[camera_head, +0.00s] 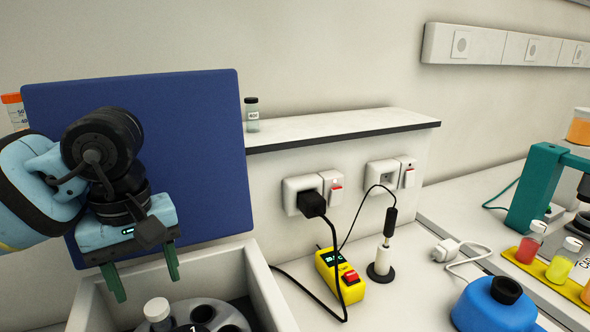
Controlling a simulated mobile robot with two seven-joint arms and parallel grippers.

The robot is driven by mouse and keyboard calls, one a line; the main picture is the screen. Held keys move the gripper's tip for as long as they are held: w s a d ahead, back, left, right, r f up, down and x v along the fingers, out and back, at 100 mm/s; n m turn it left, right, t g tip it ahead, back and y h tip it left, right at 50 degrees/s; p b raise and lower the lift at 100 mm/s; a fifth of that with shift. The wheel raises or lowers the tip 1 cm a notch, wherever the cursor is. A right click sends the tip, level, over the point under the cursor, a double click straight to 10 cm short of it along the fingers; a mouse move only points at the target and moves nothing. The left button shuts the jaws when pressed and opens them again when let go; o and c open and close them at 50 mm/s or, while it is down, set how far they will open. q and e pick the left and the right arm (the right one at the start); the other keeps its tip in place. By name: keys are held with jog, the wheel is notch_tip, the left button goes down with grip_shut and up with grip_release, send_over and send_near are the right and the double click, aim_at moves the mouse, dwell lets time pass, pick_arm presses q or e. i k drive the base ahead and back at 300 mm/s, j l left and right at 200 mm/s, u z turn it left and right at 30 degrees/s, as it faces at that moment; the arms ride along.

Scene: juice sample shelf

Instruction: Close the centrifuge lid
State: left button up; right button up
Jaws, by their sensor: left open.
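The centrifuge lid (200,130) is a flat dark blue panel. It stands open, nearly upright, behind the light grey centrifuge body (268,290). Inside the body a grey rotor (215,312) with several holes shows, and a white-capped tube (157,310) stands in it. My left gripper (147,285) is in front of the lid's lower left part, pointing down above the open chamber. Its two green fingers are apart with nothing between them. My arm hides part of the lid's left side. My right gripper is not in view.
A small vial (252,114) stands on the shelf (340,126) right of the lid.

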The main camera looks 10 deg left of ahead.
aim_at(193, 151)
jog(key=k, duration=1.45)
